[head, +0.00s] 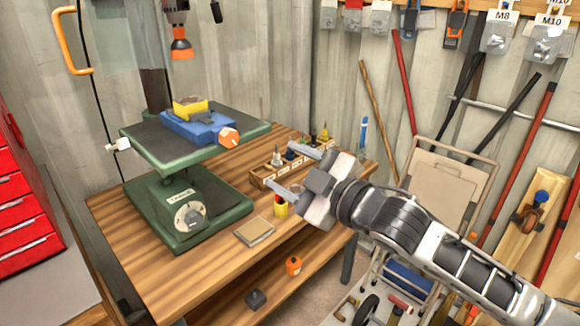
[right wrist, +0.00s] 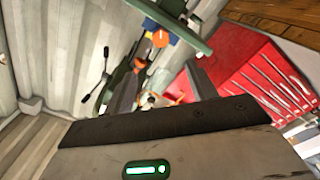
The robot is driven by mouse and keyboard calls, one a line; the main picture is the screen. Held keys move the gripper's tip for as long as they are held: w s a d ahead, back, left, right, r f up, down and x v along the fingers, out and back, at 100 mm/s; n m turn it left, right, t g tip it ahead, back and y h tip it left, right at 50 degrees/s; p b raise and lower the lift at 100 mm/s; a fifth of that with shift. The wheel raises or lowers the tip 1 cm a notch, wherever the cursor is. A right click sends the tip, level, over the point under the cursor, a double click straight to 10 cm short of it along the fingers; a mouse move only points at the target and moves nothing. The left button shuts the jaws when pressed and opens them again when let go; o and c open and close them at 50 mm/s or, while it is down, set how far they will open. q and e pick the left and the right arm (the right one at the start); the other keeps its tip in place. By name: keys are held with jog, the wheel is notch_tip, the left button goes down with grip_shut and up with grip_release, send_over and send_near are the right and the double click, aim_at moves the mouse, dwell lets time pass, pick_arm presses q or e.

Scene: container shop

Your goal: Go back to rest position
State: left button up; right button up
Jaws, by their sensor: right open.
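My right gripper (head: 284,172) is in the head view, its arm coming in from the lower right. Its two fingers are apart with nothing between them, in front of the right part of the wooden workbench (head: 150,262). In the right wrist view the open fingers (right wrist: 160,92) also show, with the drill press and red cabinet beyond them. My left gripper is in neither view.
A green drill press table (head: 150,150) holds a blue vise (head: 195,127) with a yellow block (head: 189,105). A wooden rack (head: 262,177) stands near my right fingers. A red drawer cabinet (head: 22,200) is at left. A folded cart (head: 440,185) and leaning poles are at right.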

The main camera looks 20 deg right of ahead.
dwell(0.4)
jog(key=s+f+m+g+h, duration=0.1)
jog(key=s+f+m+h, duration=0.2)
jog(key=f, duration=0.8)
jog(key=s+f+m+g+h, duration=0.1)
jog(key=s+f+m, duration=0.25)
jog(key=f, duration=0.65)
jog(key=s+f+m+g+h, duration=0.1)
jog(key=s+f+m+g, duration=0.3)
jog(key=s+f, duration=0.9)
jog(key=shift+s+a+f+m+h, duration=0.3)
jog(key=shift+s+a+f+m, duration=0.1)
jog(key=shift+f+m, duration=0.35)
